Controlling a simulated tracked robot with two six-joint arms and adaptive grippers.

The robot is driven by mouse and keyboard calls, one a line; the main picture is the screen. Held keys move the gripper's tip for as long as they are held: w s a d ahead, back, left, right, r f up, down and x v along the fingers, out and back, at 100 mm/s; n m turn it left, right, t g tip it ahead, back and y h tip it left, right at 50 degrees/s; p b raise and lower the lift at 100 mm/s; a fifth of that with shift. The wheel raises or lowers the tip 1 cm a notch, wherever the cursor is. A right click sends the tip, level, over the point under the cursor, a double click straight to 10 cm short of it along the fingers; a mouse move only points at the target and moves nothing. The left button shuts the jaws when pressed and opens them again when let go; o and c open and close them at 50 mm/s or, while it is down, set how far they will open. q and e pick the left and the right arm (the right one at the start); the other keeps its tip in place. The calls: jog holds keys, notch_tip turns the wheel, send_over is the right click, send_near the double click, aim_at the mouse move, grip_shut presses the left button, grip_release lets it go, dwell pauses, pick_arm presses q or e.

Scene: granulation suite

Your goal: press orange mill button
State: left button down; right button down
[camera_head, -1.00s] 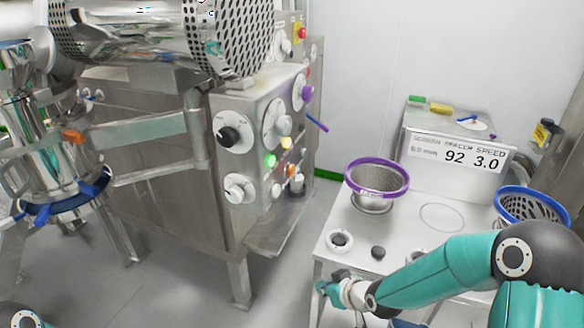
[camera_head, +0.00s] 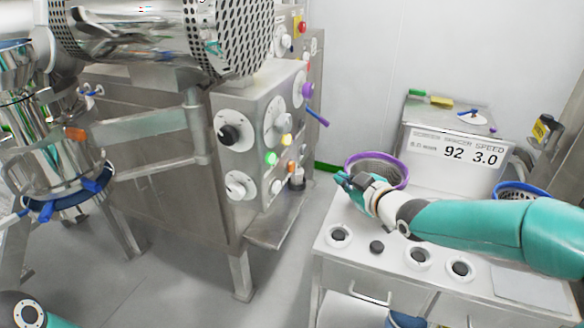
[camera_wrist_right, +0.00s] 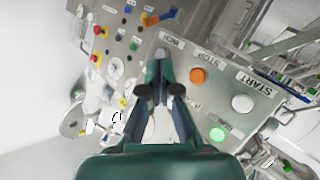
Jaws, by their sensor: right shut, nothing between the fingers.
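The orange button (camera_head: 291,167) is on the front of the steel control panel (camera_head: 243,108), below a yellow button and right of a green one. In the right wrist view the orange button (camera_wrist_right: 197,75) is beside a "STOP" label, right of the fingertips. My right gripper (camera_head: 342,179) is shut and empty, to the right of the panel and apart from it in the head view. In the right wrist view my right gripper (camera_wrist_right: 162,56) points at the panel and overlaps part of it. My left gripper is out of view.
A white button (camera_wrist_right: 243,103) and a lit green one (camera_wrist_right: 217,134) are near the orange button. A purple handle (camera_head: 317,117) juts from the panel. A purple-rimmed sieve (camera_head: 386,162) stands behind my right gripper on the white bench (camera_head: 345,218).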

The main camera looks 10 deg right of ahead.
aim_at(291, 167)
jog(key=w+a+p, duration=0.1)
jog(key=w+a, duration=0.4)
jog(key=a, duration=0.2)
jog(key=shift+a, duration=0.15)
dwell(1.6)
jog(key=shift+w+a, duration=0.1)
jog(key=shift+a, duration=0.25)
jog(key=shift+w+a+p, duration=0.25)
jog(key=shift+a+p, duration=0.15)
jog(key=shift+p, duration=0.05)
dwell(0.7)
jog(key=shift+s+d+b, duration=0.5)
jog(key=shift+d+b, duration=0.25)
jog(key=shift+b, duration=0.2)
